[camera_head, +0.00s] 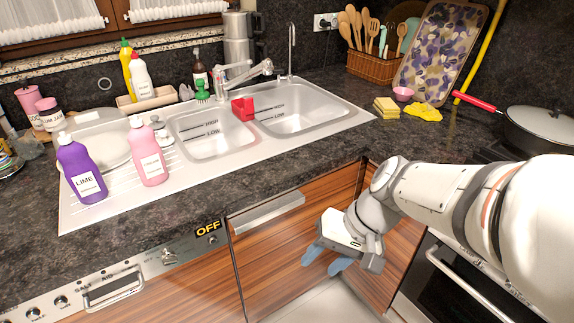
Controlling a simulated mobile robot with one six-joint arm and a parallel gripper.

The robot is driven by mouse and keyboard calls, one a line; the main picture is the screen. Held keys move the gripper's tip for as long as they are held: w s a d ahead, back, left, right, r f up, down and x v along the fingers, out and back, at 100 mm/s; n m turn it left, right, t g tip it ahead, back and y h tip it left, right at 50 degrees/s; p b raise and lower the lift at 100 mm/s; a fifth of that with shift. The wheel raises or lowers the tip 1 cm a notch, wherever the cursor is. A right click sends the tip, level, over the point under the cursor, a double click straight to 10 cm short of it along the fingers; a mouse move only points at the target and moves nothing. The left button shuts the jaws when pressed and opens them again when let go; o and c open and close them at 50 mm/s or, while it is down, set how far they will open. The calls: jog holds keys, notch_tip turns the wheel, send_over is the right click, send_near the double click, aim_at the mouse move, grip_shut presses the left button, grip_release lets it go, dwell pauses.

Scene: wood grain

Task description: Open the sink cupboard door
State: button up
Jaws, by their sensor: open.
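The sink cupboard door (285,240) is a striped brown wood panel below the counter, under the sink. It looks shut. A long silver handle (266,212) runs along its upper left part. My gripper (325,262) points down in front of the door's right half, with its two blue-grey fingers spread and nothing between them. It is to the right of the handle and lower in the picture, apart from it. The gripper hides part of the door's lower right.
The dishwasher panel (130,277) with its own handle is left of the door. A wood panel (392,262) and oven (450,285) stand on the right. The light floor (322,305) below is clear. The sink (215,136), bottles and a pan (540,128) are above on the counter.

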jog(key=w+a+f+m+y+b, duration=0.1)
jog(key=w+a+f+y+b, duration=0.4)
jog(key=f, duration=0.2)
jog(key=m+t+y+b, duration=0.5)
jog(key=t+b, duration=0.5)
jog(key=b, duration=0.1)
send_near(284, 211)
jog(key=x, duration=1)
jog(key=shift+w+a+r, duration=0.1)
jog(key=shift+w+a, duration=0.05)
jog(key=shift+a, duration=0.2)
jog(key=shift+c, duration=0.2)
